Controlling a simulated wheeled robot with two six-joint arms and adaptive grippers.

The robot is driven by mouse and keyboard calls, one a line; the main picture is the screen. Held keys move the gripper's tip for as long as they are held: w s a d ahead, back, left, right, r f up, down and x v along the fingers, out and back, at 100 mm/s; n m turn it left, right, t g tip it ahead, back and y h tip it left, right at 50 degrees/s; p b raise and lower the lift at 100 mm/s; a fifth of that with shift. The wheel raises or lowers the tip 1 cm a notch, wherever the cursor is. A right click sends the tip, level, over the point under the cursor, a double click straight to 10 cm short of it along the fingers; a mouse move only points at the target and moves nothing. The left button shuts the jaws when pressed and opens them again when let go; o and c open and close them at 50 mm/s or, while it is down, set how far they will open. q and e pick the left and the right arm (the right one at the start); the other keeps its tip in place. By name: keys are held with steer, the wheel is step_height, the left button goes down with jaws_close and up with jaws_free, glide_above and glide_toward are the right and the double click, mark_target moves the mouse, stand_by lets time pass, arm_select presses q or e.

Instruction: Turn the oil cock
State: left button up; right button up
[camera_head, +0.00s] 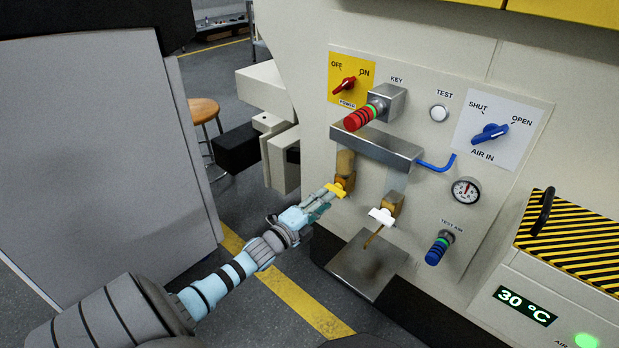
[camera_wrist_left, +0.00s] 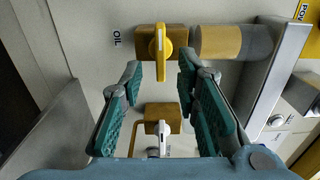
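The oil cock has a yellow handle (camera_head: 336,190) on a brass-coloured body below a sight tube on the machine's panel. In the left wrist view the yellow handle (camera_wrist_left: 160,55) points along the view beside the label OIL. My left gripper (camera_head: 326,197) is at this cock. In the left wrist view its teal-padded fingers are apart, one on each side of the handle's near end, with gaps visible. Whether the fingers reach around the handle in depth is hard to tell. My right gripper is not in view.
A second cock with a white handle (camera_head: 382,216) sits close by on the right, above a metal drip tray (camera_head: 365,266). A metal block (camera_head: 378,146) juts out above both. Red and blue knobs surround them. A grey cabinet (camera_head: 100,150) stands left.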

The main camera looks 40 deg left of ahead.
arm_select(q)
steer(key=s, duration=0.8)
steer(key=shift+d, duration=0.1)
